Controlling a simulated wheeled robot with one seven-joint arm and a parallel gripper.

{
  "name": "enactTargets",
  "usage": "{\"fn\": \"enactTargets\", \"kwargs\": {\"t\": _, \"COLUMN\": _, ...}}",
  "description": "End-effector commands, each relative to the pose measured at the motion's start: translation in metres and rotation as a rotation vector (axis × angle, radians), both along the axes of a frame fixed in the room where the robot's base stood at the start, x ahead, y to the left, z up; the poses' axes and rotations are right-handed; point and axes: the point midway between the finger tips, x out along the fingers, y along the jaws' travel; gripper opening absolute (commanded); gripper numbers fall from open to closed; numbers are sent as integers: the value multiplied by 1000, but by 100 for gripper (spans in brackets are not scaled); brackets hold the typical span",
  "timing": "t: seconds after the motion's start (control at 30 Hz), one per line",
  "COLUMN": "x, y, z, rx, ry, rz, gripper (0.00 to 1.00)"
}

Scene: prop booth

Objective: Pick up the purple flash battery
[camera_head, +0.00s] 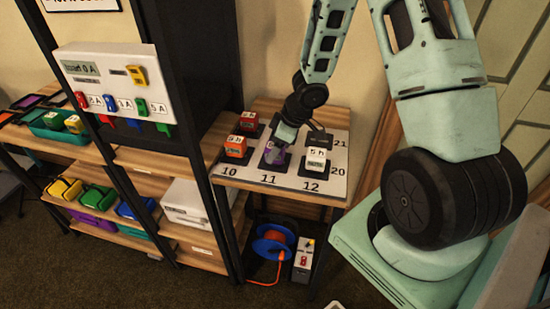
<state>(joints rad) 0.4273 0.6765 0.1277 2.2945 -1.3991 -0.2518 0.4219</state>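The purple flash battery (271,155) stands on the numbered white mat (291,182), in the front row near the number 11. Its top is partly hidden by my gripper (283,138). My gripper reaches down from above and behind it, with its fingers at or very close to the battery's upper right side. Whether the fingers touch or enclose it, and how far apart they are, is too small to tell.
A dark shelf post (190,130) rises at left. A blue cable reel (273,240) sits below.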

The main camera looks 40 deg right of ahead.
Motion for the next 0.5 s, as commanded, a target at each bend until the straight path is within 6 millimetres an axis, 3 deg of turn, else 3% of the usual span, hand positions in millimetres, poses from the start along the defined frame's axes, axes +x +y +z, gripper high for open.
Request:
{"fn": "enactTargets", "kwargs": {"t": 0.03, "x": 3, "y": 2, "z": -13, "rx": 1, "ry": 2, "rz": 1, "gripper": 69}}
{"fn": "enactTargets", "kwargs": {"t": 0.13, "x": 7, "y": 5, "z": -23, "rx": 0, "ry": 0, "rz": 1, "gripper": 69}}
{"fn": "enactTargets", "kwargs": {"t": 0.47, "x": 9, "y": 6, "z": -26, "rx": 0, "ry": 0, "rz": -1, "gripper": 69}}
{"fn": "enactTargets", "kwargs": {"t": 0.5, "x": 9, "y": 6, "z": -26, "rx": 0, "ry": 0, "rz": -1, "gripper": 58}}
